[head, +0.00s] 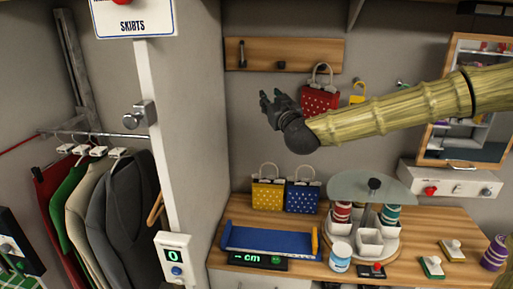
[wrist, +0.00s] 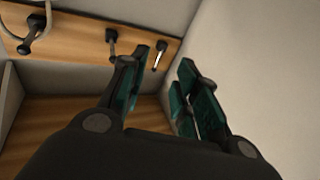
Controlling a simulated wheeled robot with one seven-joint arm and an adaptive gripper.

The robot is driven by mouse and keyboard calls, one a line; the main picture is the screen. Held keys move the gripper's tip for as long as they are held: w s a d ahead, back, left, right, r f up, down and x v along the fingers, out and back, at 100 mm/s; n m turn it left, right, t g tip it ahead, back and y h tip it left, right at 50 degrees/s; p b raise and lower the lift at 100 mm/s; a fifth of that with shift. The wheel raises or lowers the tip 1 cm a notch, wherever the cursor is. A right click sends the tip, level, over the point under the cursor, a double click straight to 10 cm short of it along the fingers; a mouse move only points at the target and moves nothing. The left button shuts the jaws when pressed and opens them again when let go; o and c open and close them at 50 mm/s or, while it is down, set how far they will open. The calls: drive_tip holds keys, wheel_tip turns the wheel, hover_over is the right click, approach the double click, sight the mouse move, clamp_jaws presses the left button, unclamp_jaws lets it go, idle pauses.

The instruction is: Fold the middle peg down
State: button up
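The wooden peg board (head: 262,54) is on the back wall, with dark pegs on it. The middle peg (head: 280,65) looks like a short knob that juts out; in the wrist view the middle peg (wrist: 112,42) is just left of my fingers. The left peg (head: 241,52) looks long and upright, close to the board. A red dotted bag (head: 319,99) hangs at the right peg, which its handle partly hides. My gripper (head: 269,98) is below the board, left of the bag. In the wrist view my gripper (wrist: 165,58) is open and empty, its fingers apart.
A yellow bag (head: 268,196) and a blue bag (head: 303,198) stand on the wooden counter below. A round carousel (head: 372,190) with a glass top and a blue tray (head: 268,240) are there too. A white partition (head: 165,150) stands left of my gripper.

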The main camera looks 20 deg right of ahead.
drive_tip(key=a+f+g+y, duration=0.1)
drive_tip(key=a+f, duration=0.2)
drive_tip(key=f, duration=0.4)
drive_tip(key=a+f+n+g+y, duration=0.1)
drive_tip(key=a+f, duration=0.1)
drive_tip(key=f, duration=0.5)
drive_tip(key=shift+s+a+g, duration=0.3)
drive_tip(key=shift+s+a, duration=0.1)
drive_tip(key=s+a+f+g+y+b, duration=0.1)
drive_tip(key=s+a+f+g+b, duration=0.15)
drive_tip(key=s+f, duration=0.7)
drive_tip(key=s+a+f+g+b, duration=0.1)
drive_tip(key=s+a+f+g, duration=0.2)
drive_tip(key=f, duration=1.4)
drive_tip(key=s+a+f+g+y+b, duration=0.1)
drive_tip(key=s+a+f+g, duration=0.25)
drive_tip(key=f, duration=0.95)
drive_tip(key=s+f+g+b, duration=0.1)
drive_tip(key=s+f+g, duration=0.1)
drive_tip(key=s+f, duration=0.5)
drive_tip(key=s+f+g+h+b, duration=0.1)
drive_tip(key=s+f, duration=0.6)
drive_tip(key=s, duration=0.7)
drive_tip(key=s+f+g+b, duration=0.2)
drive_tip(key=s+f+g, duration=0.2)
drive_tip(key=s+f, duration=0.3)
drive_tip(key=s, duration=0.4)
drive_tip(key=shift+s+f+m, duration=0.15)
drive_tip(key=shift+f+m, duration=0.15)
